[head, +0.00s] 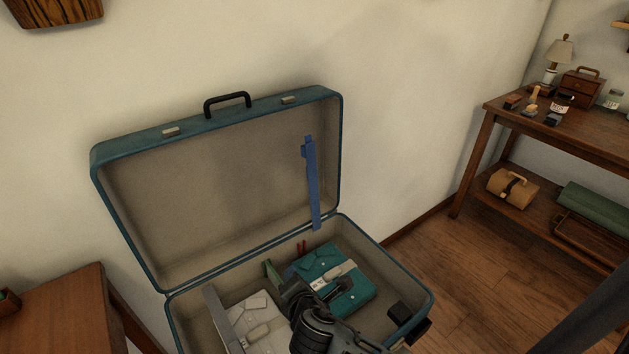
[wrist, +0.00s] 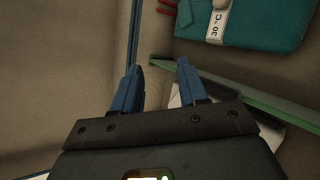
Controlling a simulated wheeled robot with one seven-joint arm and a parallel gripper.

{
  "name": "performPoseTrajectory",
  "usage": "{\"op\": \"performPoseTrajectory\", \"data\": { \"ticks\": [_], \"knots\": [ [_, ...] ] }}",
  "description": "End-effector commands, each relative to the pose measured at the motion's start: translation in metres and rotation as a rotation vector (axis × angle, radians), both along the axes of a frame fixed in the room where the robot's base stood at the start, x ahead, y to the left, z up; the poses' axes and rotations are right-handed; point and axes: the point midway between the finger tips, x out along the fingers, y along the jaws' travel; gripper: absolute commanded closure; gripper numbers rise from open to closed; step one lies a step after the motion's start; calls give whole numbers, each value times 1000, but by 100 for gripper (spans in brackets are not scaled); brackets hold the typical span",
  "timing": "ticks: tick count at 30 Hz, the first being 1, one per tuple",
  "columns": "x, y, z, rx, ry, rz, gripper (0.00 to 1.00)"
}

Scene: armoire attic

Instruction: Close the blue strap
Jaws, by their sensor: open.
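The blue strap (head: 312,182) shows in the head view, standing upright along the right part of the open lid of a teal suitcase (head: 125,225). Its lower end is near the lid's hinge edge and its top has a small wider tab. My gripper (wrist: 160,84) is open, with its two blue fingers apart and nothing between them. It is low over the suitcase's inside, left of and below the strap in the head view, where my arm hides its fingertips in part. The strap is not clearly seen in the wrist view.
A teal folded item (head: 325,268) with a pale label lies in the suitcase; it also shows in the wrist view (wrist: 268,22). A green divider (wrist: 245,95) and grey-white items (head: 258,318) are nearby. A wooden table (head: 75,310) stands left, a shelf (head: 590,135) right.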

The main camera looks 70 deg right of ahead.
Motion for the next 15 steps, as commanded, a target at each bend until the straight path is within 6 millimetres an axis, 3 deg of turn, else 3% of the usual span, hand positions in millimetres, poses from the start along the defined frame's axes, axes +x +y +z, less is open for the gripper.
{"op": "performPoseTrajectory", "data": {
  "ticks": [2,7,11,15],
  "knots": [
    [24,-29,-11,-114,96,-42,57],
    [58,-84,-3,-325,331,-153,57],
    [78,-120,18,-447,516,-265,57],
    [94,-153,50,-535,714,-407,57]
  ]
}}
